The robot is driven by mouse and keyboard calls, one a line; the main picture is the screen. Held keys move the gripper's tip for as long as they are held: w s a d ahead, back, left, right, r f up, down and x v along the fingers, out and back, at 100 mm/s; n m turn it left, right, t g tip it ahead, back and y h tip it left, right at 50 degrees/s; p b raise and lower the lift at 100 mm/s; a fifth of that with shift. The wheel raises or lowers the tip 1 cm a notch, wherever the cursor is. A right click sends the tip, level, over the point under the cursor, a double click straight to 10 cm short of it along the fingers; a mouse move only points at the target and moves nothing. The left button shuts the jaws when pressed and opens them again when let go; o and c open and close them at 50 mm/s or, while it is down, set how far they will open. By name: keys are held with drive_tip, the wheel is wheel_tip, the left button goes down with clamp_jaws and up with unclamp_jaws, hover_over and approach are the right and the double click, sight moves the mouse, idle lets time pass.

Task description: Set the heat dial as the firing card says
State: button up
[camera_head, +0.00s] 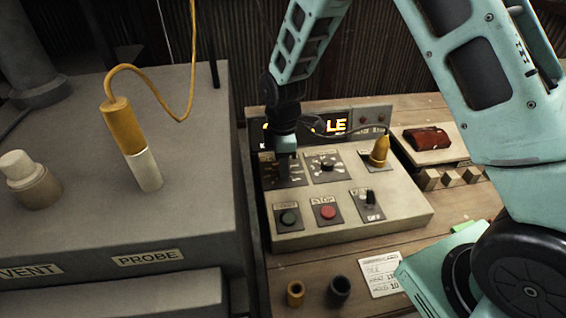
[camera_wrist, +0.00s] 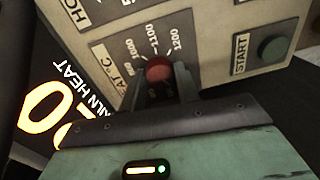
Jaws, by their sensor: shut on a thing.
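The heat dial (camera_wrist: 159,68) has a reddish knob on a dark plate with "1000", "1100" and "1200" marked around it. In the wrist view my gripper (camera_wrist: 163,88) is shut on the knob, with one dark finger on each side. I cannot tell where the dial's pointer stands. In the head view my gripper (camera_head: 286,172) reaches down onto the left dial of the control panel (camera_head: 330,225) and hides the knob. The firing card (camera_head: 383,277) lies on the bench in front of the panel. Its heat and hold lines are partly cut off and too small to read surely.
The panel also carries a second dial (camera_head: 326,165), a green start button (camera_head: 289,218), a red stop button (camera_head: 327,212), a switch (camera_head: 369,197) and a yellow plug (camera_head: 380,152). A lit display (camera_head: 336,124) stands behind, partly hidden. Two small cups (camera_head: 339,287) stand near the card.

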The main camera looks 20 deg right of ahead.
drive_tip(key=m, duration=0.5)
drive_tip(key=shift+m, duration=0.3)
drive_tip(key=m, duration=0.5)
drive_tip(key=m+p, duration=0.1)
drive_tip(key=m, duration=0.4)
drive_tip(key=shift+r+m+t, duration=0.1)
drive_tip(key=shift+m+t, duration=0.3)
drive_tip(key=m+p, duration=0.2)
drive_tip(key=m, duration=0.3)
drive_tip(key=m+p, duration=0.2)
drive_tip(key=m, duration=0.3)
drive_tip(key=shift+s+r+m+p, duration=0.1)
drive_tip(key=shift+m+p, duration=0.25)
drive_tip(key=shift+m, duration=0.05)
drive_tip(key=m+p, duration=0.3)
drive_tip(key=m, duration=0.2)
drive_tip(key=shift+a+m, duration=0.1)
drive_tip(key=shift+m, duration=0.2)
drive_tip(key=m+p, duration=0.4)
drive_tip(key=m, duration=0.1)
drive_tip(key=shift+m+h+p, duration=0.3)
drive_tip(key=shift+m+p, duration=1.5)
drive_tip(key=shift+m, duration=0.6)
